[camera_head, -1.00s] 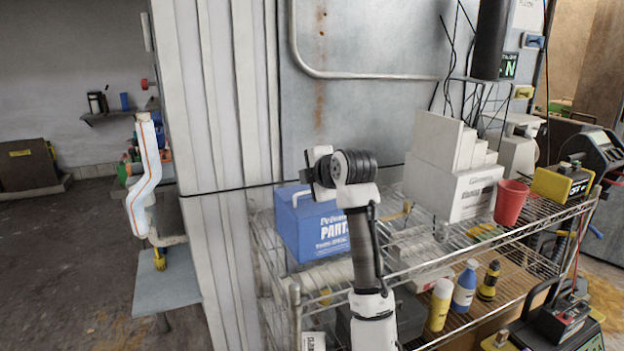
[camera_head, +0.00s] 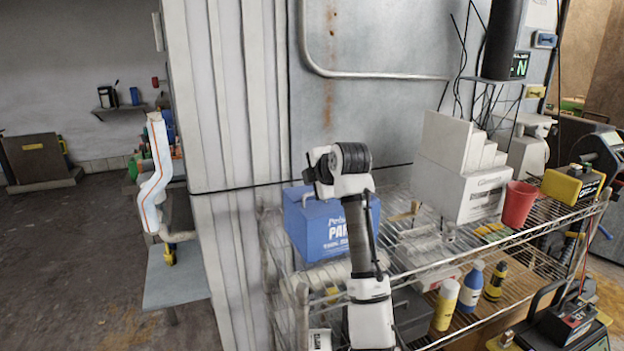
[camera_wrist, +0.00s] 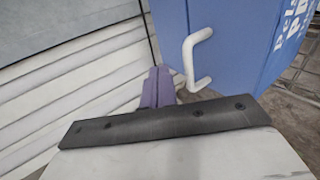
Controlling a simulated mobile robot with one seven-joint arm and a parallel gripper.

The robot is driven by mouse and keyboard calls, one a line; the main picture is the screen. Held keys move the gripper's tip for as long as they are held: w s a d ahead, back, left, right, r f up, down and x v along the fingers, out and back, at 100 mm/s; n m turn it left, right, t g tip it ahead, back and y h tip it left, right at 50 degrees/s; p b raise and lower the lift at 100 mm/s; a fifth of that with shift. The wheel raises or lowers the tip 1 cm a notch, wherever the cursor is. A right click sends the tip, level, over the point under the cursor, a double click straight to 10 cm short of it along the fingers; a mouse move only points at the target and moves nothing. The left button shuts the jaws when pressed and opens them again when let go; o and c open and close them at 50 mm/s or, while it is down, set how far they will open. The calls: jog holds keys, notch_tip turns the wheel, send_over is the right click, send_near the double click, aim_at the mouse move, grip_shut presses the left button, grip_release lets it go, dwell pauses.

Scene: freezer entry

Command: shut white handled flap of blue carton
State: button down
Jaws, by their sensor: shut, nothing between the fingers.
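The blue carton (camera_head: 335,232) with white lettering stands on the wire shelf, partly hidden behind my arm. Its white handle (camera_head: 307,193) shows near its top left edge, close to my gripper's end. In the wrist view, the white handle (camera_wrist: 188,60) sits on the blue flap face (camera_wrist: 222,35), beside the lettered side. My gripper (camera_wrist: 158,84) is shut and empty, its fingertips just left of the handle. I cannot tell whether they touch the blue surface or how far the flap stands open.
A white ribbed wall (camera_head: 235,130) rises left of the shelf. White boxes (camera_head: 470,190) and a red cup (camera_head: 517,205) stand to the right on the wire shelf (camera_head: 440,265). Bottles (camera_head: 470,287) stand on the lower level.

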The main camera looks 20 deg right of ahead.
jog(key=shift+r, duration=0.15)
jog(key=shift+r+p, duration=0.65)
jog(key=shift+r, duration=0.05)
jog(key=shift+a+r, duration=0.1)
jog(key=shift+r, duration=0.05)
